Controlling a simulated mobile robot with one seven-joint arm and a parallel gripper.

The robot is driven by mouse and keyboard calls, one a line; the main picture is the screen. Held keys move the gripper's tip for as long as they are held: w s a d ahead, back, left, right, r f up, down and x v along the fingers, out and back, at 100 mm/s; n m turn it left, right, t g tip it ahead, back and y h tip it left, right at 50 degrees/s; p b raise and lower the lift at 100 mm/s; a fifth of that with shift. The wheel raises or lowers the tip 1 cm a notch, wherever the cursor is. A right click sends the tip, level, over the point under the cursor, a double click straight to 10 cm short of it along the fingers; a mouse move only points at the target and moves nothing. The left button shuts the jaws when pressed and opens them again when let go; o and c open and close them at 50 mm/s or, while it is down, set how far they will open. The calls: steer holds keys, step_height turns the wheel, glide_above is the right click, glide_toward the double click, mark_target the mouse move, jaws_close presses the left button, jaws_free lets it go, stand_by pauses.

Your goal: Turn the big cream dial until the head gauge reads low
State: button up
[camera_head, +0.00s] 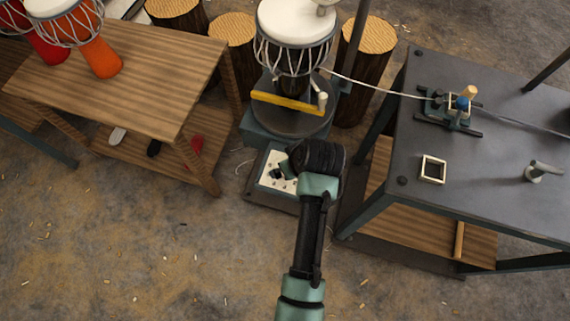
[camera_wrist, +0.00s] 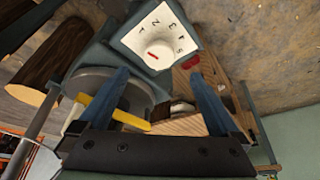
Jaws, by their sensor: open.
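In the wrist view the cream dial (camera_wrist: 161,49) sits on a white panel (camera_wrist: 132,40) with printed marks around it. A short red line on the dial points toward the left. My gripper (camera_wrist: 158,77) has its two blue fingers spread wide, with nothing between them. The dial shows beyond the fingertips, apart from them. In the head view my gripper (camera_head: 283,168) is over the white panel (camera_head: 268,183) and hides much of it, including the dial. A goblet drum (camera_head: 291,48) stands on the round stand behind the panel. I cannot make out the head gauge or its reading.
A yellow bar (camera_head: 287,103) crosses the stand below the drum. A wooden table (camera_head: 130,85) with drums is on the left. A dark workbench (camera_head: 480,165) with a clamp (camera_head: 452,107) and small frame (camera_head: 433,169) is on the right.

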steer(key=b+x, duration=0.1)
steer(key=x, duration=0.7)
steer(key=shift+w+b, duration=0.15)
steer(key=shift+b, duration=0.15)
steer(key=c, duration=1.4)
